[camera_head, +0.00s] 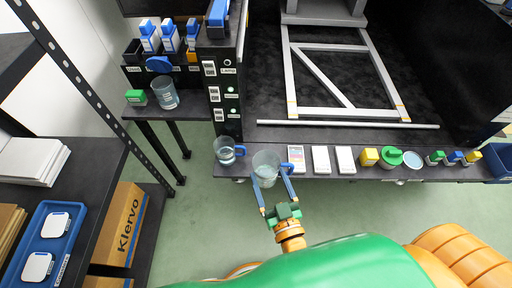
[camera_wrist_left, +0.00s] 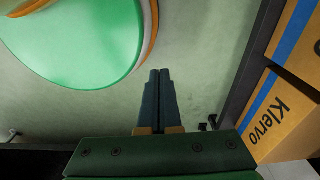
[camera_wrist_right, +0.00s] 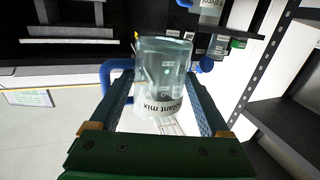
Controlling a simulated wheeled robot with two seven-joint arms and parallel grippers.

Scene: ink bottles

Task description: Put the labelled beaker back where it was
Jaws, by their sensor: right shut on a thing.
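The labelled beaker (camera_head: 266,164) is clear, with a blue handle and a white label. In the right wrist view the beaker (camera_wrist_right: 164,72) sits between the fingers, its label partly readable as "lant mix" and upside down in the picture. My right gripper (camera_head: 275,194) is shut on it at the front edge of the dark bench (camera_head: 330,172). I cannot tell whether its base touches the bench. My left gripper (camera_wrist_left: 159,98) is shut and empty above the green floor.
A second beaker with a blue handle (camera_head: 225,151) stands close to the left. White cards (camera_head: 321,159), a yellow block (camera_head: 369,156) and a green-lidded item (camera_head: 391,157) lie to the right. Another beaker (camera_head: 164,93) stands on the left shelf. A Klervo box (camera_head: 124,229) is below.

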